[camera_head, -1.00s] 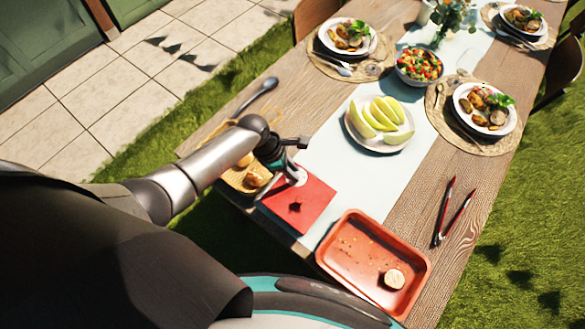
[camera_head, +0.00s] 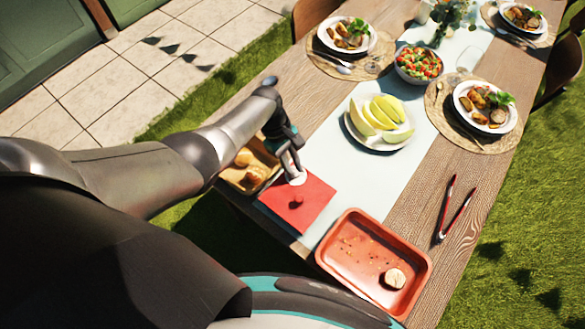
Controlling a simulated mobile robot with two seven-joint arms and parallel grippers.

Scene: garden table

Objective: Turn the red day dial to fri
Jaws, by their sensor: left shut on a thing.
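A flat red panel (camera_head: 312,207) lies on the table near its front left edge. A small red knob (camera_head: 296,202) stands on it, and a white disc (camera_head: 297,178) shows at its upper edge. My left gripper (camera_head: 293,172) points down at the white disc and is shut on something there. The gripper body hides most of what it holds. Day letters are too small to read. My right gripper is out of view.
An orange tray (camera_head: 345,268) with a round piece stands right of the panel. A wooden tray (camera_head: 232,178) with bread lies left of my left gripper. A plate of melon slices (camera_head: 352,128) sits behind. Red-handled tongs (camera_head: 441,235) lie on the right.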

